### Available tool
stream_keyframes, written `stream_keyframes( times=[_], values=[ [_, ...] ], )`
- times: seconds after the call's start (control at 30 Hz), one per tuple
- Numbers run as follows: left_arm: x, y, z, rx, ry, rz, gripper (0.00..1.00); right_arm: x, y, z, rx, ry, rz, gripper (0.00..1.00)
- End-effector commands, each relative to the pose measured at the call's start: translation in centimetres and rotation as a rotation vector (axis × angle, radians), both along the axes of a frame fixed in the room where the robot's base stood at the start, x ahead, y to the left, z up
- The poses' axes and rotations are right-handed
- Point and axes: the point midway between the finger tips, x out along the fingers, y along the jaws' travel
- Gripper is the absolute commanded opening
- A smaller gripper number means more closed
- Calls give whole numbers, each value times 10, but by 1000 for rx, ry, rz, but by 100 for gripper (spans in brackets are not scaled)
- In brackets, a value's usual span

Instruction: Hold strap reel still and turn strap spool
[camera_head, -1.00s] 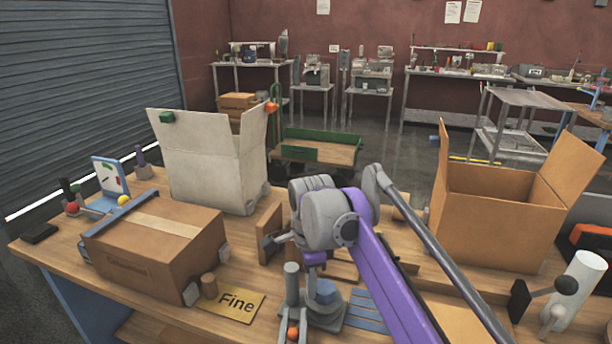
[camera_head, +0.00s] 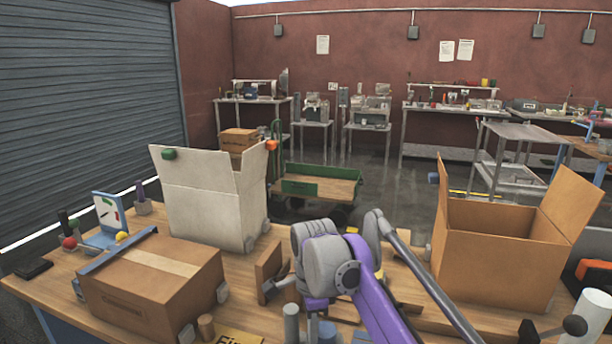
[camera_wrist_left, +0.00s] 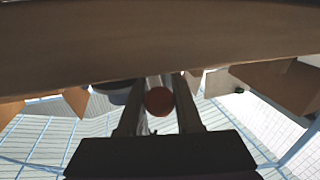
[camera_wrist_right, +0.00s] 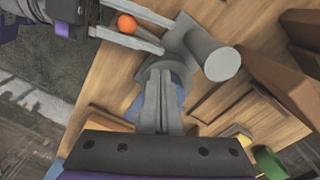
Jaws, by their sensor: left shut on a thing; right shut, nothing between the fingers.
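The grey strap reel (camera_head: 291,325) stands at the bottom of the head view, largely cut off by the picture edge. The right wrist view shows its upright grey cylinder (camera_wrist_right: 215,62) and a rounded grey and blue part below, which I take for the spool (camera_wrist_right: 168,72). My left gripper (camera_wrist_right: 165,38) reaches in from the upper left and is shut on the reel beside the cylinder. An orange-red ball (camera_wrist_right: 127,23) shows between its fingers, also in the left wrist view (camera_wrist_left: 160,101). My right gripper (camera_wrist_right: 163,75) is shut and empty, its tips over the spool; contact is unclear.
A closed carton (camera_head: 150,285) lies left on the workbench, with a white open box (camera_head: 205,200) behind it. An open brown carton (camera_head: 495,250) stands right. Wooden uprights (camera_head: 268,270) stand close behind the reel. A "Fine" sign (camera_head: 238,337) lies in front.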

Motion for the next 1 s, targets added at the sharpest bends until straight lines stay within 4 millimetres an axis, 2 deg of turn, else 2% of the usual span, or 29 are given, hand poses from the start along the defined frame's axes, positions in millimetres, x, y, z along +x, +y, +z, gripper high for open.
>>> stream_keyframes(
  times=[0.37, 1.0],
  values=[
    [0, 1, 0, 0, 0, 1, 0, 3, -1, 0, -3, -2, -2, 0],
    [0, 1, 0, 0, 0, 1, 0, 20, 5, 0, -2, 0, -1, 0]
  ],
)
